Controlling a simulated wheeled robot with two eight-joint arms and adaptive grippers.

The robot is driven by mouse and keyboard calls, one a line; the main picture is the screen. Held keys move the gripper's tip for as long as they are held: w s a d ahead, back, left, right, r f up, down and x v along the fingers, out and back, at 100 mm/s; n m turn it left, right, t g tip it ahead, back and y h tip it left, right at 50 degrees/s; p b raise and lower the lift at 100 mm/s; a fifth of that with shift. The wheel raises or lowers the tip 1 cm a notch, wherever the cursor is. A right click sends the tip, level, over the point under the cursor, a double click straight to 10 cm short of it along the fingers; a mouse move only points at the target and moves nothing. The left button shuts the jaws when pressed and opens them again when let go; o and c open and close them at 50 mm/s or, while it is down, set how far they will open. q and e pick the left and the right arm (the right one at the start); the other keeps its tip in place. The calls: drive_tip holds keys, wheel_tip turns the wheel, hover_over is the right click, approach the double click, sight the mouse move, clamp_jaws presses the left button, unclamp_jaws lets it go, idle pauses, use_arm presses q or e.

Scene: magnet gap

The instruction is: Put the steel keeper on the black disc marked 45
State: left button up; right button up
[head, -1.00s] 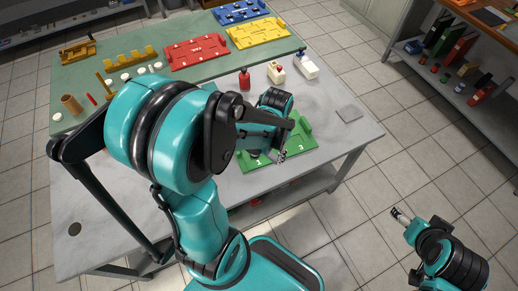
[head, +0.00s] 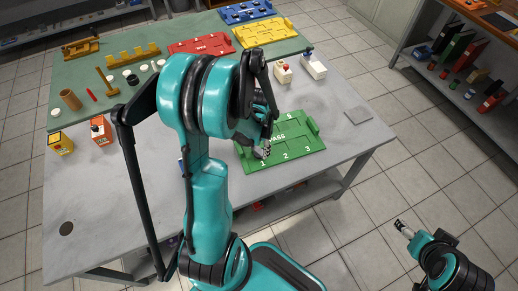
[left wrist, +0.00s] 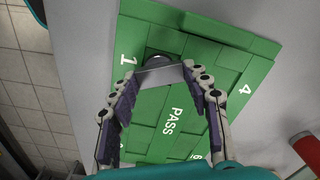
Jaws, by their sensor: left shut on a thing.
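The steel keeper (left wrist: 160,73) is a flat silvery bar between the fingertips of my left gripper (left wrist: 160,76), which is shut on it. In the head view my left gripper (head: 262,152) is low over the left part of the green board (head: 300,150). A dark round disc (left wrist: 157,53) shows just beyond the keeper, near the board's 1; the keeper partly covers it. I cannot read a mark on it, nor tell whether the keeper touches it. My right gripper (head: 400,226) is off the table at the right; its jaw state is unclear.
The green board also shows in the left wrist view (left wrist: 225,75). A grey square plate (head: 358,115) lies right of it. Yellow (head: 60,144) and orange (head: 101,131) containers stand at left. Red (head: 200,44) and yellow (head: 265,32) boards lie behind. The table's front left is mostly clear.

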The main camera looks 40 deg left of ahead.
sight(259, 151)
use_arm(q)
drive_tip(key=o, duration=1.3)
drive_tip(key=shift+r, duration=0.1)
drive_tip(key=shift+c, duration=0.2)
wheel_tip(259, 151, up, 11)
drive_tip(key=p, duration=0.5)
drive_tip(key=s+d+r+t, duration=0.2)
drive_tip(key=d+r, duration=0.3)
drive_tip(key=d, duration=0.3)
drive_tip(key=s+d+r+n+t, duration=0.1)
drive_tip(key=s+d+r+t, duration=0.2)
drive_tip(key=d+r+t, duration=0.2)
drive_tip(key=d+r, duration=0.1)
drive_tip(key=d, duration=0.2)
drive_tip(key=shift+s+d+r, duration=0.15)
drive_tip(key=shift+d+r, duration=0.05)
drive_tip(key=shift+r, duration=0.05)
